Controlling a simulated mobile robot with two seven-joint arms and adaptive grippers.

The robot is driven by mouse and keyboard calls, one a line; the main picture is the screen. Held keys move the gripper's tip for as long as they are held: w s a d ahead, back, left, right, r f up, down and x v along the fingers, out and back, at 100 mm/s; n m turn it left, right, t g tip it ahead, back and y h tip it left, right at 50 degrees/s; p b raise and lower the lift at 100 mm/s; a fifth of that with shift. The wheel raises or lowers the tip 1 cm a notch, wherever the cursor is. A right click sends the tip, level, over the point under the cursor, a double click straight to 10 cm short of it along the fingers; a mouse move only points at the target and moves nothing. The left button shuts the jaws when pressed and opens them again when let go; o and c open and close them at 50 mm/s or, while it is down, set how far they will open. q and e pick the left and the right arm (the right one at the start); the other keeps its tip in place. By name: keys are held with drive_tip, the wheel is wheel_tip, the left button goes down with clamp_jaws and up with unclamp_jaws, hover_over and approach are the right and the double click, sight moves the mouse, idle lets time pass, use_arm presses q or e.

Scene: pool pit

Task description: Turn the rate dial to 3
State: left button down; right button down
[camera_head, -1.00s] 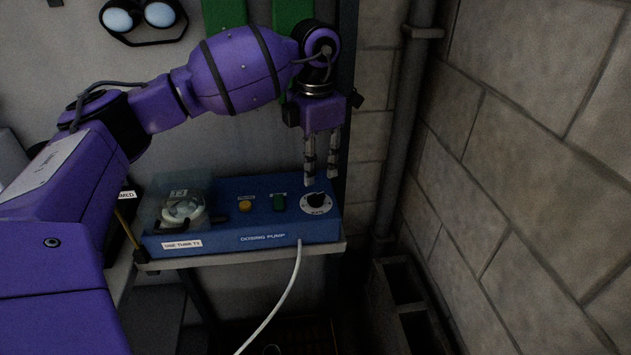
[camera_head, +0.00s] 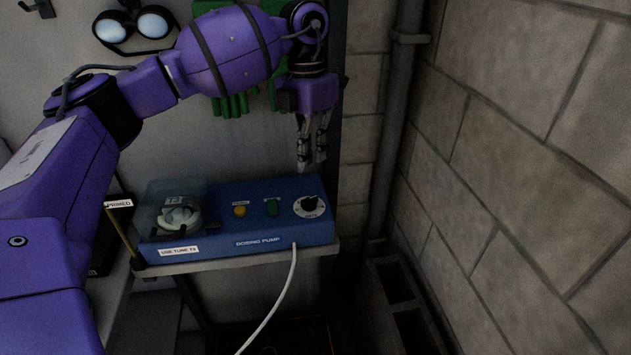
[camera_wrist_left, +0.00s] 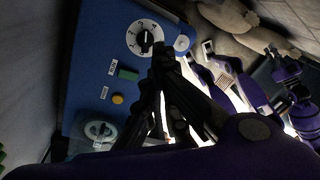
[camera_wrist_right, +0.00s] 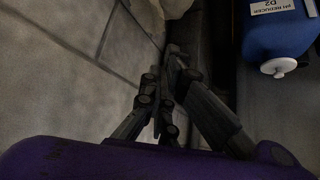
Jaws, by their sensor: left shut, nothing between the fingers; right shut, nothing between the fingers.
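The blue dosing pump (camera_head: 275,228) stands on a shelf. Its rate dial (camera_head: 310,207), a white numbered disc with a black knob, is at the right of its top face. The dial also shows in the left wrist view (camera_wrist_left: 145,38); I cannot tell for sure which number the knob points to. My left gripper (camera_head: 311,166) is shut and empty, pointing down above the dial and seemingly clear of it. In the left wrist view its fingertips (camera_wrist_left: 161,55) appear beside the dial. My right gripper (camera_wrist_right: 172,62) is shut and empty, away from the pump.
The pump also carries a yellow button (camera_head: 240,211), a green switch (camera_head: 272,208) and a clear-covered pump head (camera_head: 178,213). A white tube (camera_head: 284,290) hangs from its front. A block wall (camera_head: 520,150) and pipe (camera_head: 395,120) stand right. A blue pH reducer container (camera_wrist_right: 278,32) is near my right gripper.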

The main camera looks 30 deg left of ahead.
sight(309, 203)
use_arm(q)
drive_tip(key=d+f+n, duration=0.1)
drive_tip(key=f+n, duration=0.2)
drive_tip(key=n, duration=0.1)
drive_tip(key=d+f+n+h+p, duration=0.1)
drive_tip(key=f+n, duration=0.3)
drive_tip(key=n, duration=0.1)
drive_tip(key=s+d+f+n+g+h, duration=0.1)
drive_tip(key=f+n, duration=0.2)
drive_tip(key=n, duration=0.2)
drive_tip(key=shift+d+f, duration=0.15)
drive_tip(key=shift+w+a, duration=0.2)
drive_tip(key=shift+a, duration=0.1)
drive_tip(key=shift+w, duration=0.1)
